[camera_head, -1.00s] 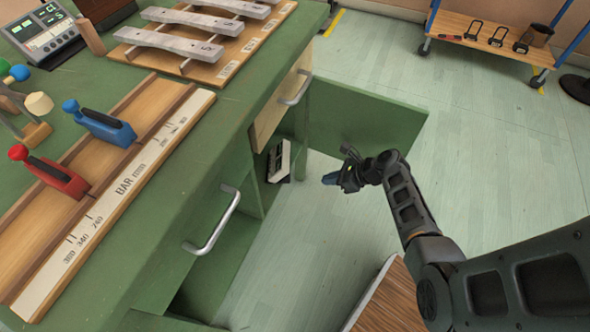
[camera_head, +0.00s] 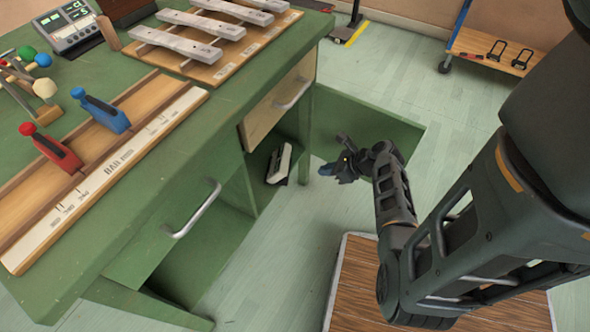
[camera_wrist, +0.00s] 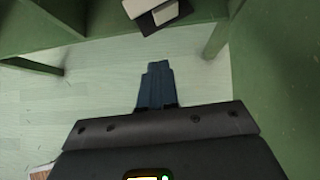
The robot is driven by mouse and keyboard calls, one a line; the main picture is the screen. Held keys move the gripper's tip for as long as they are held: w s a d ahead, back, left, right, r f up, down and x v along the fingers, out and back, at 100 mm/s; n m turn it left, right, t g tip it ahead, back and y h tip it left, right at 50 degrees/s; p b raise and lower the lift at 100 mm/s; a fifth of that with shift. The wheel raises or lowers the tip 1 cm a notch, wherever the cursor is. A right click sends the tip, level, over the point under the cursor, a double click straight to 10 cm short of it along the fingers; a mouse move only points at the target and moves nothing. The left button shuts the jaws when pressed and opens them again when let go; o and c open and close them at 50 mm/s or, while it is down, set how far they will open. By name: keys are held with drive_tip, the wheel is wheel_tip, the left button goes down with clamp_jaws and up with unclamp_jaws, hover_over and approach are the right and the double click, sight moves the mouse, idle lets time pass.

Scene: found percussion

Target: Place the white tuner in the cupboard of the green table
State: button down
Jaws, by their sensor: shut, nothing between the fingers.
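The white tuner (camera_head: 279,163), a white block with dark parts, rests tilted at the front of the open cupboard (camera_head: 259,167) of the green table (camera_head: 225,80). Part of it also shows at the top edge of the wrist view (camera_wrist: 155,12). My gripper (camera_head: 327,170) is outside the cupboard, just right of the tuner and apart from it. In the wrist view its blue fingers (camera_wrist: 157,84) are together with nothing between them, pointing toward the shelf. The cupboard's deep interior is hidden.
An open green door (camera_head: 365,125) stands right of the cupboard, close behind my gripper. A wooden drawer front (camera_head: 280,103) with a handle is above. A green panel with a handle (camera_head: 197,210) juts out at left. Chime bars (camera_head: 215,35) and a grey device (camera_head: 68,27) are on the tabletop.

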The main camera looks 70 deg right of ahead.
drive_tip(key=w+r+b+x, duration=0.2)
drive_tip(key=b+x, duration=0.3)
drive_tip(key=x, duration=0.7)
drive_tip(key=shift+w+f, duration=0.15)
drive_tip(key=shift+w, duration=0.05)
drive_tip(key=shift+d, duration=0.1)
drive_tip(key=w+d+b, duration=0.1)
drive_tip(key=w, duration=0.6)
drive_tip(key=w+d+b, duration=0.1)
drive_tip(key=w, duration=0.7)
drive_tip(key=w+d+b, duration=0.1)
drive_tip(key=w+d, duration=0.1)
drive_tip(key=w, duration=0.5)
drive_tip(key=shift+w+f, duration=0.2)
drive_tip(key=shift+w+r, duration=0.15)
drive_tip(key=shift+w, duration=0.15)
